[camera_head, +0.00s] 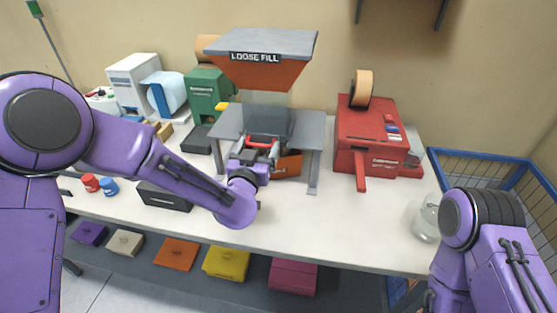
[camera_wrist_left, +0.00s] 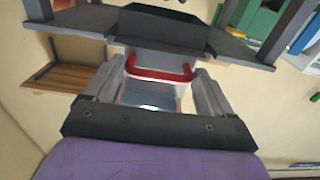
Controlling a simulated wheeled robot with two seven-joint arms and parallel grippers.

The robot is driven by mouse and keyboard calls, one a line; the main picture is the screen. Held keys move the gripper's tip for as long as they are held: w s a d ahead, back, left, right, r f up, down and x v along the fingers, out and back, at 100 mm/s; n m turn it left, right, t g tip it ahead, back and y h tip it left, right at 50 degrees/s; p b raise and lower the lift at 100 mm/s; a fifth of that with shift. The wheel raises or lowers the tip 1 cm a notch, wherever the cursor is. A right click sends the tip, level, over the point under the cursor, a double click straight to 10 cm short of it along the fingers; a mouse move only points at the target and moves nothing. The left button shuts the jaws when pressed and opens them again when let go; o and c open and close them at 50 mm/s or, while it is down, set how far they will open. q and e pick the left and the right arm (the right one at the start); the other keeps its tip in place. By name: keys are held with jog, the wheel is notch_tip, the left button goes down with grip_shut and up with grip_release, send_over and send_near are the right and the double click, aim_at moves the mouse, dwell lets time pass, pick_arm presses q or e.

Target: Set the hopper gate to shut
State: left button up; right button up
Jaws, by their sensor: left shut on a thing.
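The loose fill hopper (camera_head: 268,70) stands on a grey stand (camera_head: 315,150) at the back middle of the table. Its gate has a red handle, which shows in the head view (camera_head: 264,141) and in the left wrist view (camera_wrist_left: 160,74).
An orange-brown box (camera_head: 288,164) sits under the stand beside my left gripper. A red machine (camera_head: 370,135) stands to the right, a green machine (camera_head: 207,93) to the left. A clear jar (camera_head: 427,220) is near my right arm. The front middle of the table is clear.

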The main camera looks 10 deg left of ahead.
pick_arm(q)
jog(key=shift+d+r, duration=0.1)
jog(key=o, duration=1.1)
jog(key=shift+o, duration=0.5)
jog(key=shift+w, duration=0.2)
jog(key=s+b, duration=0.3)
jog(key=s, duration=0.7)
jog(key=shift+s+a, duration=0.25)
jog(key=shift+a, duration=0.15)
